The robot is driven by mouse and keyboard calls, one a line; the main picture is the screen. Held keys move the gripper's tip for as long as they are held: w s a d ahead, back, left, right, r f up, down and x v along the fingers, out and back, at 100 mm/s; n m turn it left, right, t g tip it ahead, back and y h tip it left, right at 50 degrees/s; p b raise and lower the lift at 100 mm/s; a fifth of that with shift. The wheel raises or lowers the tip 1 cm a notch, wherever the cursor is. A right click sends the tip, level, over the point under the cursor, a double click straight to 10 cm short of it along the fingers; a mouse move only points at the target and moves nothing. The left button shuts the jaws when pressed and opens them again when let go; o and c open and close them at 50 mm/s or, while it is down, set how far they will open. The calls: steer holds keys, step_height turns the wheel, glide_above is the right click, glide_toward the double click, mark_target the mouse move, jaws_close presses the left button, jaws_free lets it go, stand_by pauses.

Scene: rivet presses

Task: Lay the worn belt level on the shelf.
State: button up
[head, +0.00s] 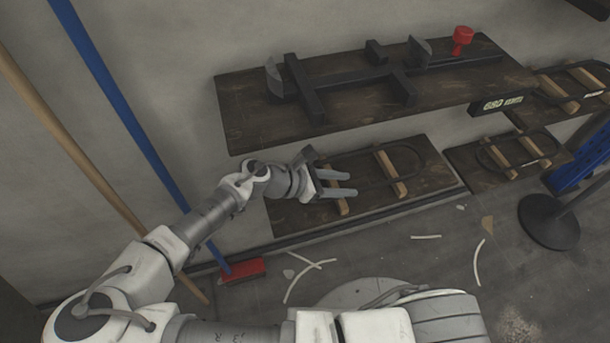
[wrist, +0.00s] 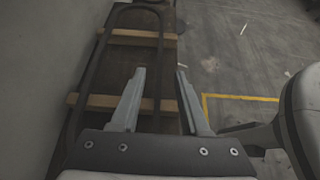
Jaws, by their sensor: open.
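A dark belt loop (head: 413,160) lies flat across two wooden strips (head: 390,172) on the lower shelf (head: 440,178). My gripper (head: 355,186) is open over the left end of this loop and hides part of it. In the wrist view the belt (wrist: 92,80) runs away as a long loop over the wooden strips (wrist: 130,36). Its right strand passes between the open fingers of my gripper (wrist: 160,72), and I cannot tell whether they touch it. Nothing in the pictures marks which belt is the worn one.
An upper shelf (head: 240,125) with a dark metal frame and a red knob (head: 462,40) overhangs the lower one. More belts (head: 515,155) lie on shelves at the right. A round stand base (head: 548,222) and a red-headed broom (head: 240,271) stand on the floor.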

steer(key=p+v, duration=0.2)
steer(key=v, duration=0.9)
steer(key=shift+s+a, duration=0.1)
